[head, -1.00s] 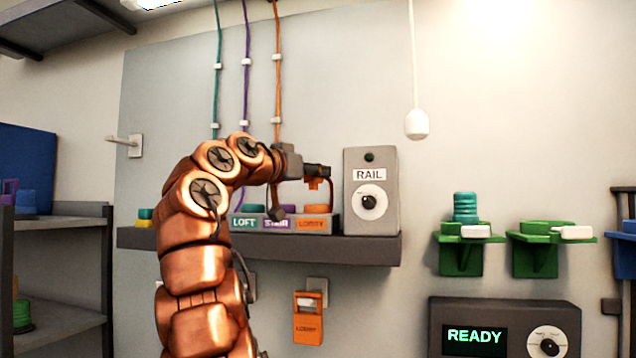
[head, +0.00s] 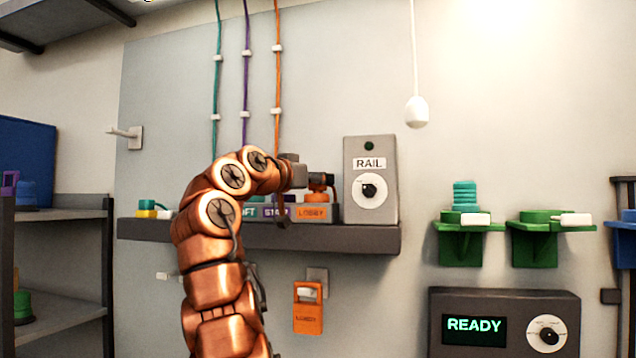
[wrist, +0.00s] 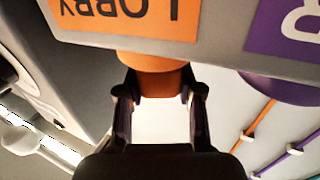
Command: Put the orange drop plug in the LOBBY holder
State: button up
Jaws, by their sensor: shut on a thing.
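The orange drop plug (head: 315,196) is between the fingers of my gripper (head: 322,183), right above the LOBBY holder (head: 312,212) on the shelf. In the wrist view the fingers (wrist: 160,95) are shut on the orange plug (wrist: 160,82), one on each side. The wrist view is upside down, with the LOBBY label (wrist: 125,12) at the top. The plug meets the orange collar (wrist: 145,62) of the holder. How far it sits inside cannot be told.
The grey RAIL box (head: 371,205) stands close to the right of the holder. The purple STAIR holder (head: 275,212) adjoins it on the left. The orange LOBBY tag-like unit (head: 308,312) hangs below the shelf (head: 350,240). The wall is close behind.

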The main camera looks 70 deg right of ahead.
jog(key=shift+f+b, duration=0.25)
jog(key=shift+b, duration=0.1)
jog(key=o, duration=1.2)
jog(key=shift+c, duration=0.2)
jog(key=shift+r, duration=0.15)
jog(key=shift+r+p, duration=0.2)
jog(key=shift+p, duration=0.2)
jog(key=b+v, duration=0.3)
jog(key=v, duration=0.9)
jog(key=shift+w+f, duration=0.1)
